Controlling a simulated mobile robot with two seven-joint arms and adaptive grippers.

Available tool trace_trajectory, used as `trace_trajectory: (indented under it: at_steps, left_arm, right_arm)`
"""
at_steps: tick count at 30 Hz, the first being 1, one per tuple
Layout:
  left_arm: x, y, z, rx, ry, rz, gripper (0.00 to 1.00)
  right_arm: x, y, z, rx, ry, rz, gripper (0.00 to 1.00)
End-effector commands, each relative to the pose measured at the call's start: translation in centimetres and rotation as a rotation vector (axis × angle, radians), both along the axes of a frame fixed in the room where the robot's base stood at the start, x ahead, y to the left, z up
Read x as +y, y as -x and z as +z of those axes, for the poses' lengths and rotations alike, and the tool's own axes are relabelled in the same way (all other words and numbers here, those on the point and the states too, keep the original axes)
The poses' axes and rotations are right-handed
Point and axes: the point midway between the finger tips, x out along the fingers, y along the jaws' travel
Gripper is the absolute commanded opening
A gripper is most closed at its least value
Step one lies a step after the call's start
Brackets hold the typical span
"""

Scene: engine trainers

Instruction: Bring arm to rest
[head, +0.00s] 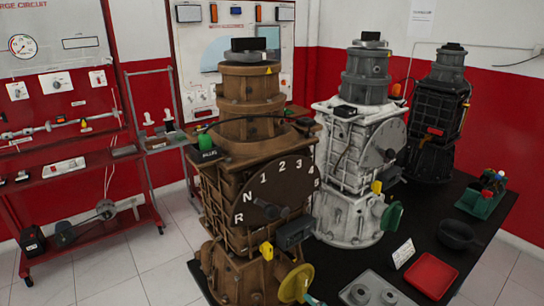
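Neither of my grippers shows in the head view, and no length of my arms can be made out. A brown engine trainer (251,115) stands upright and closest, with a dark gear dial (268,195) marked R, N and numbers. A white engine trainer (345,215) stands behind it to the right, and a black one (436,110) stands farther back. A yellow handwheel (295,283) sits low on the brown trainer, and a green one (391,217) on the white trainer.
The black table (452,202) carries a red tray (431,275), a dark pan (461,236), a green bin (482,200) of small parts, a white card (403,254) and grey round parts (368,289). A red shelf rack (75,165) stands left. Tiled floor (110,268) between is clear.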

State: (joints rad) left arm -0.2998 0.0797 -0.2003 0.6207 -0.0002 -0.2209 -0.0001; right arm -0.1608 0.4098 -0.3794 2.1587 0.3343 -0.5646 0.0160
Motion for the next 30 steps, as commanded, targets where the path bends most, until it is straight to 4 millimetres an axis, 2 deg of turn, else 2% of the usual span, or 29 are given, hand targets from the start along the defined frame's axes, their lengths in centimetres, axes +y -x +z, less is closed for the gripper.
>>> trace_trajectory:
  at_steps: [1, 3, 6, 12, 20, 21, 30]
  left_arm:
    - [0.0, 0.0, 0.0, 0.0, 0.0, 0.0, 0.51]
    - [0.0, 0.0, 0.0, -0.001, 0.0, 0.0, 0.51]
    - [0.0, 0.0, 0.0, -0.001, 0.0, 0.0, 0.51]
    - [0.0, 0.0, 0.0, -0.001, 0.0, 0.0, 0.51]
    - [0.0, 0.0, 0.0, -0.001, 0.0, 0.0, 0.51]
    - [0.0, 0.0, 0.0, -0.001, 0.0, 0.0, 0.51]
    - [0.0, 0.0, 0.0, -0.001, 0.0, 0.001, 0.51]
  right_arm:
    - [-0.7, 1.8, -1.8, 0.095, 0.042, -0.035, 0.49]
    - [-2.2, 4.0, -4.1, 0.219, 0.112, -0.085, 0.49]
    - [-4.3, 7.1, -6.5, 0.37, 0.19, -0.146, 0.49]
    - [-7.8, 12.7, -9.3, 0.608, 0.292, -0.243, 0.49]
    - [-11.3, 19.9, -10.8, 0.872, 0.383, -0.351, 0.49]
    - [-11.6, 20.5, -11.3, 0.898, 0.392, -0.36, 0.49]
    - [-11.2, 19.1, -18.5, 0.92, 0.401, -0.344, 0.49]
